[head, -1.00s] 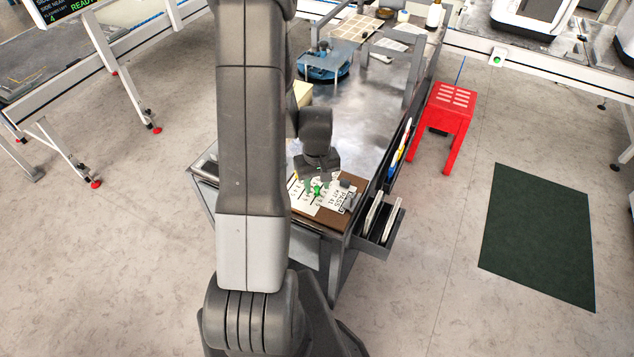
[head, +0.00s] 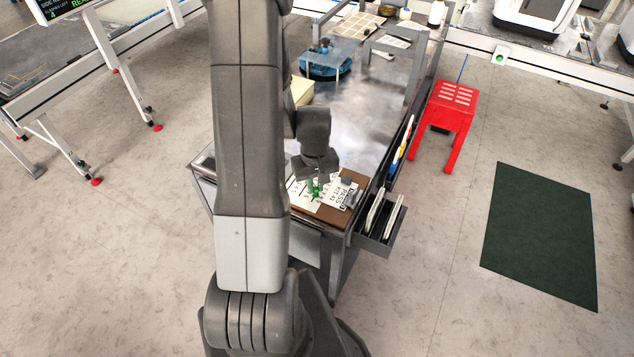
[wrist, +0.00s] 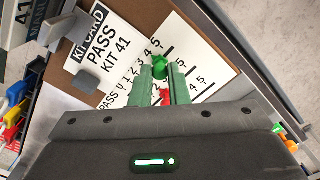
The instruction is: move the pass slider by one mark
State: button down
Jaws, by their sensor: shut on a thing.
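A brown board (wrist: 60,22) carries a white kit card (wrist: 105,45) reading PASS KIT 41 and white scale strips with numbered marks (wrist: 205,80). The board (head: 330,213) lies at the near end of the cart in the head view. A green slider knob (wrist: 160,62) shows between my gripper's (wrist: 160,72) green fingertips, which are shut on it. A red piece (wrist: 167,97) shows lower between the fingers, partly hidden. My gripper (head: 316,186) is down at the board. The fingers hide part of the scale, so I cannot read the knob's exact mark.
A grey clip (wrist: 87,80) stands at the card's edge. A side bin (head: 380,222) with upright white cards hangs on the cart's right. A red stool (head: 447,115) and a dark green mat (head: 540,235) are to the right. A blue round device (head: 325,62) sits farther back.

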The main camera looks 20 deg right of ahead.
aim_at(316, 188)
jog(key=c, duration=1.4)
grip_release()
jog(key=shift+o, duration=0.2)
jog(key=shift+r, duration=0.1)
notch_tip(316, 188, up, 14)
jog(key=shift+f, duration=0.2)
notch_tip(316, 188, down, 14)
jog(key=shift+w+d+r, duration=0.1)
jog(key=shift+w+d, duration=0.15)
jog(key=shift+d, duration=0.05)
jog(key=shift+a, duration=0.1)
